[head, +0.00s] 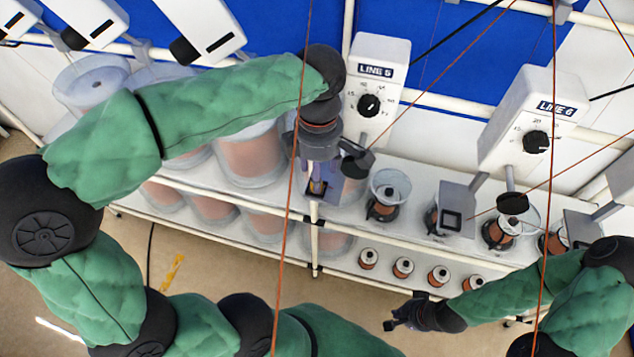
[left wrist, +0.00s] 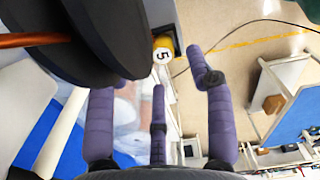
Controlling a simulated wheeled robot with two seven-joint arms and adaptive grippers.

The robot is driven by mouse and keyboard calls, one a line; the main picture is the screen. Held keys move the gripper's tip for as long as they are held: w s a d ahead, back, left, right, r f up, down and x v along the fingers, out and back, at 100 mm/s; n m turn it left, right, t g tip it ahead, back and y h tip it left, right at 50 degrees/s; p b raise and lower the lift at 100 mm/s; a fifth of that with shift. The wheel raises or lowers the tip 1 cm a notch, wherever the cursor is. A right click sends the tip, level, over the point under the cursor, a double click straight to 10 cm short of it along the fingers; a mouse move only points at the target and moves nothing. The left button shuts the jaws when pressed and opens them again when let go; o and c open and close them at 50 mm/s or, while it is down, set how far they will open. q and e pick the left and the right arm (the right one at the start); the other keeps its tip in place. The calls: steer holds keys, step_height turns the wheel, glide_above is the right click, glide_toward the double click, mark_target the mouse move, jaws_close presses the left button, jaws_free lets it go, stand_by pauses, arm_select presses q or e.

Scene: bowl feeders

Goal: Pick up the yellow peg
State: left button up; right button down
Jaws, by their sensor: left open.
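A small yellow thing (head: 317,187), apparently the yellow peg, shows at a dark square opening on the shelf edge, directly below my left gripper (head: 319,158). In the left wrist view a yellow and white rounded end marked 5 (left wrist: 163,48) lies beyond the purple fingers; it may be the same peg. There my left gripper (left wrist: 160,88) is open, its fingers spread apart with nothing between them. Dark round discs cover the upper left of that view. My right gripper (head: 404,316) is at the lower right, away from the peg; its finger state is unclear.
Clear bowls (head: 390,186) and several small copper-coloured spools (head: 403,267) sit right of my left gripper. Large clear jars (head: 250,155) stand left. Thin orange cables (head: 284,240) cross the view.

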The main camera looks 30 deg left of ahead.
arm_select(q)
steer(key=shift+s+a+f, duration=0.1)
steer(key=shift+s+f, duration=0.05)
steer(key=shift+f, duration=0.45)
steer(key=shift+s+f, duration=0.1)
steer(key=shift+f, duration=0.45)
steer(key=shift+w+f, duration=0.2)
steer(key=shift+f, duration=0.3)
jaws_close()
steer(key=shift+r, duration=0.1)
